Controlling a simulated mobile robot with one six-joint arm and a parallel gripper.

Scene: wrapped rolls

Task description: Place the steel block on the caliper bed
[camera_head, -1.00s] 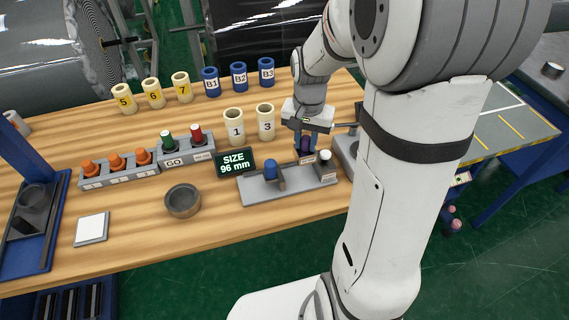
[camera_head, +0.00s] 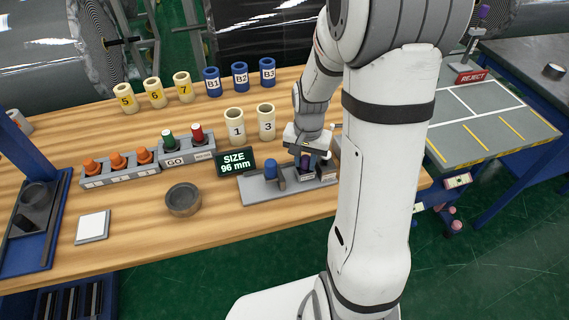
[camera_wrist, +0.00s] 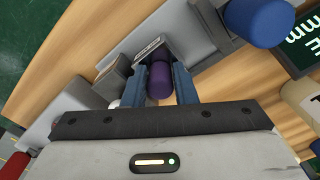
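The caliper bed (camera_head: 252,190) is a long grey bar near the table's front edge, with a blue-knobbed jaw (camera_head: 271,170) standing on it. The steel block (camera_head: 307,177) is a small grey piece with a pale label and a purple grip, seen at the right part of the bed. My gripper (camera_head: 308,163) points down over it, its blue fingers closed on both sides of the purple grip (camera_wrist: 160,82), as the wrist view shows. The block's underside is hidden, so I cannot tell whether it touches the bed.
A SIZE 96 mm display (camera_head: 235,161) stands just behind the bed. Cream cups 1 (camera_head: 235,129) and 3 (camera_head: 266,124) stand behind it. A round grey bowl (camera_head: 183,200) is to the left. The wood between bowl and bed is clear.

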